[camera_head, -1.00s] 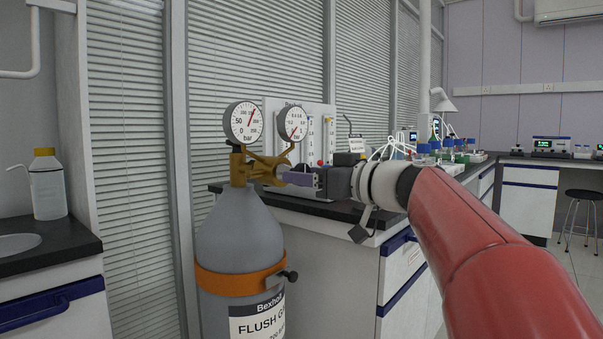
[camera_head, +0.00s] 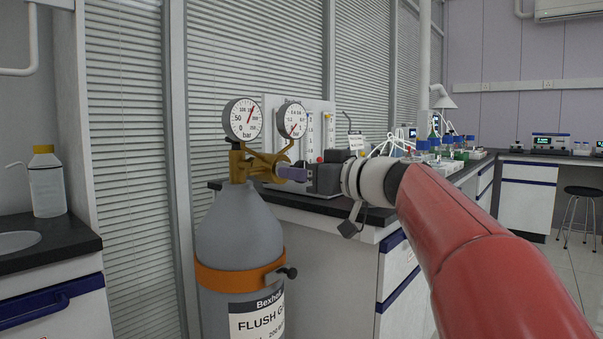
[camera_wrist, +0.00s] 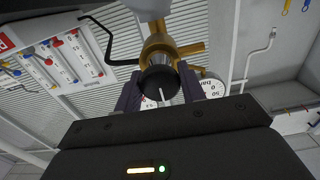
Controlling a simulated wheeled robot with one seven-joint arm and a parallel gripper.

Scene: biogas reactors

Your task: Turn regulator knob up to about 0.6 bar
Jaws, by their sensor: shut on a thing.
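The brass regulator (camera_head: 240,163) sits on top of the grey gas cylinder (camera_head: 238,240). It carries a left gauge (camera_head: 243,119) and a smaller-scale right gauge (camera_head: 291,120). The right gauge's red needle points down and left, near the low end; its exact reading is too small to tell. In the wrist view, the black round regulator knob (camera_wrist: 160,81) with a white mark lies between the purple fingers. My gripper (camera_head: 292,174) reaches the regulator from the right and is shut on the knob; it also shows in the wrist view (camera_wrist: 161,93).
A bench (camera_head: 330,204) with a white flowmeter panel (camera_head: 318,118) stands close behind and beneath my gripper. Bottles and instruments stand farther along it. A wash bottle (camera_head: 47,182) stands by a sink at the left. Open floor shows at the far right.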

